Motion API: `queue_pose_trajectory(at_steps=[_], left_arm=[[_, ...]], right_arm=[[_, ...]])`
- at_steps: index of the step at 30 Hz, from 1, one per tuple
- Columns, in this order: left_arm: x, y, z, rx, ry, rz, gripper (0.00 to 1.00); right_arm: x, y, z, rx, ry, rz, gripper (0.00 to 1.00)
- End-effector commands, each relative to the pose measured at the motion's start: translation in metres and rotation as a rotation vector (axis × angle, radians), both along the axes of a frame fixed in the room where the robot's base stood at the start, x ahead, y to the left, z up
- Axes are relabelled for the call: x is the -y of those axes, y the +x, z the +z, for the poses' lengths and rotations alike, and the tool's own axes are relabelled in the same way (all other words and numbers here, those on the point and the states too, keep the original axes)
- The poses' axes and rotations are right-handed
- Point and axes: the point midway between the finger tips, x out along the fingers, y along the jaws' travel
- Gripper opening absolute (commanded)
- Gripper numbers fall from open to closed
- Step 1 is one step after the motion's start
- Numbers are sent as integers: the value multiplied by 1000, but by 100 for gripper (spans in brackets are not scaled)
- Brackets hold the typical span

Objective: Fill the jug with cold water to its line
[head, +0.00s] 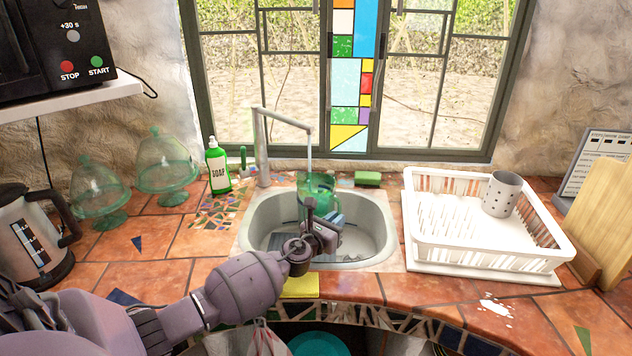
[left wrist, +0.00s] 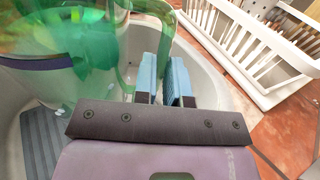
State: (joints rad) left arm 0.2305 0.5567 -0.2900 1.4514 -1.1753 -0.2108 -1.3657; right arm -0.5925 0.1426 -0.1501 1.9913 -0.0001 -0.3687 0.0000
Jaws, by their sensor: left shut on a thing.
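The green see-through jug (head: 318,188) is held upright-looking over the sink (head: 375,235), under the spout of the tap (head: 262,150). A thin stream of water (head: 309,150) runs from the spout down to the jug. My left gripper (head: 326,232) is shut on the jug's handle, on the near side. In the left wrist view the jug (left wrist: 75,55) fills the upper left, with its handle running to the blue finger pads (left wrist: 166,80). A dark band shows on the jug there, but the water level is hard to make out. My right gripper is out of view.
A white dish rack (head: 480,247) with a grey cup (head: 502,194) stands right of the sink. A soap bottle (head: 217,167), glass domes (head: 167,165) and a kettle (head: 30,235) are at the left. A green sponge (head: 367,179) lies behind the sink.

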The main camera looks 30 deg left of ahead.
Motion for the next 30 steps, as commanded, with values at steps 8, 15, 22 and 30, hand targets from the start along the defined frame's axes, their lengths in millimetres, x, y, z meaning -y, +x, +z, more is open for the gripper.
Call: queue_pose_trajectory(at_steps=[8, 15, 22, 30], left_arm=[[-1, 2, 4, 7, 4, 0, 0], [-14, 14, 2, 7, 7, 1, 0], [-34, 33, 1, 5, 5, 1, 0], [-29, 28, 6, 7, 3, -1, 0]], right_arm=[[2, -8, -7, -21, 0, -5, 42], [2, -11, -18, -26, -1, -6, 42], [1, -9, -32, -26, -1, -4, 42], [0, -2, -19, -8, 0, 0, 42]])
